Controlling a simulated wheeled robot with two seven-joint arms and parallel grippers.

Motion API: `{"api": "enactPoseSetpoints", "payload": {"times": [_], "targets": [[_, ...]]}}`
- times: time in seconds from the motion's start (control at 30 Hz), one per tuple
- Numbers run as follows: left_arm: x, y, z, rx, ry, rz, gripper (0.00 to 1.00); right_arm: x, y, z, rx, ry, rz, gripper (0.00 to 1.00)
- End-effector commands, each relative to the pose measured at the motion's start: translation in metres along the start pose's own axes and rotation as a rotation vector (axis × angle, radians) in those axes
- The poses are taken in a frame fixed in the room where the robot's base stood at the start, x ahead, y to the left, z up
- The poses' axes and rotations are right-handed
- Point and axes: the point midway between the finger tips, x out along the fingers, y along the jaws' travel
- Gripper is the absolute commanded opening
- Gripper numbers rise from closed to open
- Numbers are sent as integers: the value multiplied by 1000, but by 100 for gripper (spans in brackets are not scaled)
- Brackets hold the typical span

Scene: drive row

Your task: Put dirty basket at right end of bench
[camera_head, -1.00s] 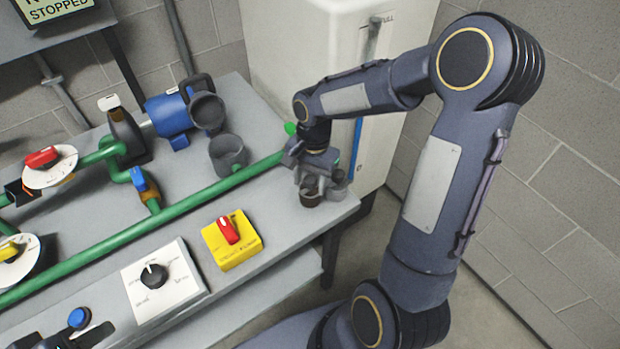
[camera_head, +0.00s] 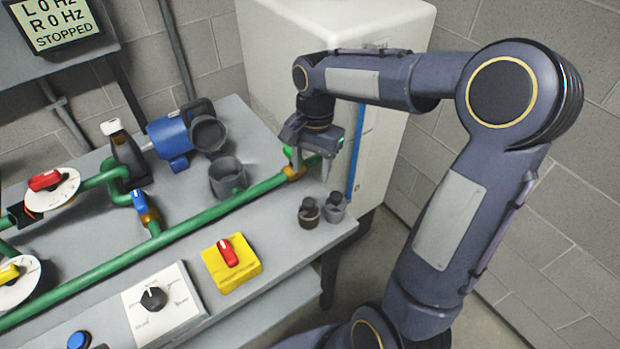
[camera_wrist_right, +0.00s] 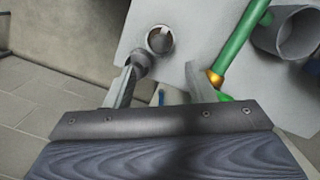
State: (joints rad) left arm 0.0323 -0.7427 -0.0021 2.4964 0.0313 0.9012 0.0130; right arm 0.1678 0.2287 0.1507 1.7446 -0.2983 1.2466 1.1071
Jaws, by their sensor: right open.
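The dark brown dirty basket (camera_head: 309,213) stands upright on the right end of the bench (camera_head: 274,210). A grey basket (camera_head: 334,207) stands right beside it. My right gripper (camera_head: 311,172) is open and empty, raised above and behind the two baskets, by the end of the green pipe. In the right wrist view the brown basket (camera_wrist_right: 160,40) shows its open top beyond my spread fingers (camera_wrist_right: 162,72). The grey basket there is partly hidden by the left finger. My left gripper is out of view.
The green pipe (camera_head: 200,220) runs along the bench. A grey open cup-shaped housing (camera_head: 227,178) and a blue motor (camera_head: 170,135) stand behind it. A yellow box with a red switch (camera_head: 231,263) sits near the front edge. A white cabinet (camera_head: 270,45) stands behind.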

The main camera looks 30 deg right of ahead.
Motion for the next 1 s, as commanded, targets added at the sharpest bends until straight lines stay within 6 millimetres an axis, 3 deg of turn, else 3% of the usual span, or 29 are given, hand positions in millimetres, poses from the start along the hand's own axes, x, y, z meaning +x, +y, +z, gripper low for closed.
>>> {"api": "enactPoseSetpoints", "payload": {"times": [0.13,0.23,0.4,0.6,0.8,1.0], "targets": [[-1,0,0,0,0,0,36,-13,6,5,-29,7,-19,50],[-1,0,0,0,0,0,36,-24,22,21,-122,26,-75,50],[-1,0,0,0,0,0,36,-35,66,69,-400,106,-242,50],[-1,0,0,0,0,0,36,-23,104,120,-699,245,-424,50],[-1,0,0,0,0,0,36,-9,116,143,-849,341,-509,50],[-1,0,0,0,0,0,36,-6,117,146,-872,354,-519,50]]}}
